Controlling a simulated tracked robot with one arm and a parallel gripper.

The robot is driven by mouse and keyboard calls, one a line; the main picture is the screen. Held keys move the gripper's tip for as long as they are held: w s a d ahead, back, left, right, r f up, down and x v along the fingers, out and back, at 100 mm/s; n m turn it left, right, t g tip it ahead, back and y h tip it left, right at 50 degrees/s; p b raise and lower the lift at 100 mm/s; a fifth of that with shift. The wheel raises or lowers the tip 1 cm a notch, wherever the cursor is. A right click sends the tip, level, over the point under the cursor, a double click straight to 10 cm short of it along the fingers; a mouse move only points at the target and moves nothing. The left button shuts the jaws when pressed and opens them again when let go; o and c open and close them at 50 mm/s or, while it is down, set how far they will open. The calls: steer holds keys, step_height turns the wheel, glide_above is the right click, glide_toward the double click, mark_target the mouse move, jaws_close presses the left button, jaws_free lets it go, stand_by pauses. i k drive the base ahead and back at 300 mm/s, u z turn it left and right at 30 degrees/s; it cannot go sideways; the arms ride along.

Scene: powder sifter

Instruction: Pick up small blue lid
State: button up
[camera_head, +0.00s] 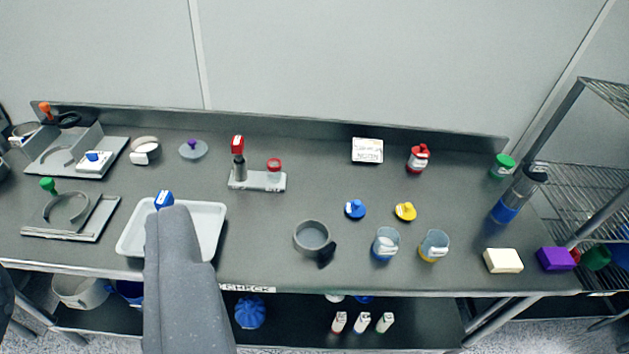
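The small blue lid (355,209), round with a raised knob, lies on the grey worktop right of centre. A similar yellow lid (405,211) lies just to its right. Below them stand two clear cups, one with a blue base (385,244) and one with a yellow base (433,246). A grey part of my arm or gripper (180,275) rises from the bottom edge, left of centre, in front of the white tray. It is well left of the blue lid and apart from it. No separate fingertips can be made out.
A dark ring-shaped pan (312,237) stands left of the cups. The white tray (212,222) is partly covered by my arm. A cream block (502,260) and a purple block (555,259) lie at the right, near a wire shelf (570,180). The worktop behind the lids is mostly clear.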

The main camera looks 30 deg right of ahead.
mark_target(355, 208)
steer(key=z, duration=0.35)
steer(key=i, duration=1.45)
steer(key=z, duration=0.8)
